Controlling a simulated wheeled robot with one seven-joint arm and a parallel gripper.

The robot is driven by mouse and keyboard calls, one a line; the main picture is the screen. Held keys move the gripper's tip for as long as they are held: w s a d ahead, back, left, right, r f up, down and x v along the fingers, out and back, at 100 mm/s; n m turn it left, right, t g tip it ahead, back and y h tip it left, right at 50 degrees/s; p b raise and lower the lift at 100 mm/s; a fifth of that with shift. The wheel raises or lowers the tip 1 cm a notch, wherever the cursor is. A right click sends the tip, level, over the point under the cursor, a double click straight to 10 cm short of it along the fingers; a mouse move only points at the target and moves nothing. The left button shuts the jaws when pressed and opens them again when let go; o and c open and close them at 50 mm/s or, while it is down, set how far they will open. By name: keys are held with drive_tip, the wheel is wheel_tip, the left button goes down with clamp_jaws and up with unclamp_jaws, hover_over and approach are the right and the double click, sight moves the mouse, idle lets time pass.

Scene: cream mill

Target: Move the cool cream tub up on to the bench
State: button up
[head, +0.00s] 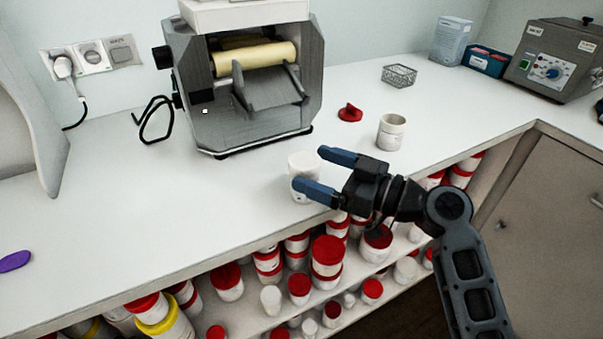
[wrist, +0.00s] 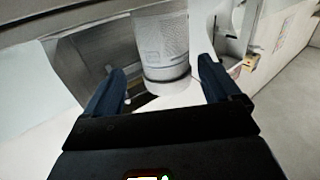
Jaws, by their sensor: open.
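A white tub (head: 301,163) stands upright on the bench top near its front edge. My gripper (head: 309,168) is open, with its blue fingers to either side of the tub in the head view. The wrist view shows the pale tub (wrist: 163,45) with a faint label between and beyond the fingertips. I see no clear contact between fingers and tub. Part of the tub is hidden behind the lower finger in the head view. The white bench (head: 110,235) runs along the wall.
A grey roller mill (head: 250,120) stands behind the tub. An open tub (head: 391,131), a red lid (head: 350,113) and a wire basket (head: 399,75) are to the right. Many red-lidded tubs (head: 327,257) fill the shelf below. The bench's left front is mostly clear.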

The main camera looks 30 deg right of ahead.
sight(295, 161)
drive_tip(key=x, duration=0.1)
drive_tip(key=p+x, duration=0.1)
drive_tip(key=x, duration=0.2)
drive_tip(key=shift+a+r+p, duration=0.35)
drive_tip(key=shift+a+p, duration=0.05)
drive_tip(key=shift+w+a+f, duration=0.1)
drive_tip(key=shift+w+a, duration=0.05)
drive_tip(key=shift+w, duration=0.1)
drive_tip(key=c, duration=1.2)
